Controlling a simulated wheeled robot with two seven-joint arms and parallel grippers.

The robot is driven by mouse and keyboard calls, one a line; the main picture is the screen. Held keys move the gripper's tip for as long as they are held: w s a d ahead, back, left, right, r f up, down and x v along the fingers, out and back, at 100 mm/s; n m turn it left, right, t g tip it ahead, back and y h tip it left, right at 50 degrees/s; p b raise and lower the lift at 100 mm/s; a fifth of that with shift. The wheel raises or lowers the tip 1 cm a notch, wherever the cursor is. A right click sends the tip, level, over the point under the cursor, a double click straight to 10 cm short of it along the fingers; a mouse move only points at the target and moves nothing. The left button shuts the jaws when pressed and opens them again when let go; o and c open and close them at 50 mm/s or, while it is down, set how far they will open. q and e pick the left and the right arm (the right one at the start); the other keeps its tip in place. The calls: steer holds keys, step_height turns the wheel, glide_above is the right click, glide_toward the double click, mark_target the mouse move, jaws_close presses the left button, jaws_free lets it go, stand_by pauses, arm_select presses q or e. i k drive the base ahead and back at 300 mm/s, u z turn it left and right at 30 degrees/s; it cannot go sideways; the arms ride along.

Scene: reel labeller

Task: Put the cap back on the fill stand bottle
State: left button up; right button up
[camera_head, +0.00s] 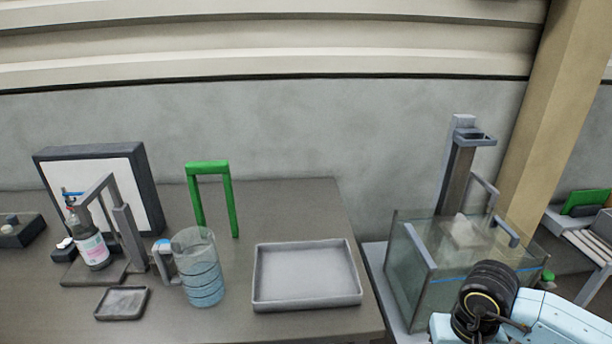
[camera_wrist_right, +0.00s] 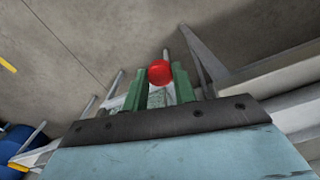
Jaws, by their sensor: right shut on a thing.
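The fill stand (camera_head: 130,240) is on the bench at the left. A bottle (camera_head: 92,250) with a pink and white label leans in it, with a blue part at its top. My right gripper (camera_wrist_right: 160,82) shows in the right wrist view, its green fingers shut on a small round red thing that looks like the cap (camera_wrist_right: 160,72). In the head view only my right arm shows, at the lower right, far from the bottle; its fingers are not visible there. My left gripper is not in view.
A clear jug (camera_head: 200,268), a small dark tray (camera_head: 121,303) and a large grey tray (camera_head: 258,296) stand on the bench. A green frame (camera_head: 208,165) stands behind the jug. A glass tank (camera_head: 408,262) is at the right, close to my right arm.

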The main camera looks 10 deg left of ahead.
mark_target(90, 242)
steer(key=u, duration=1.65)
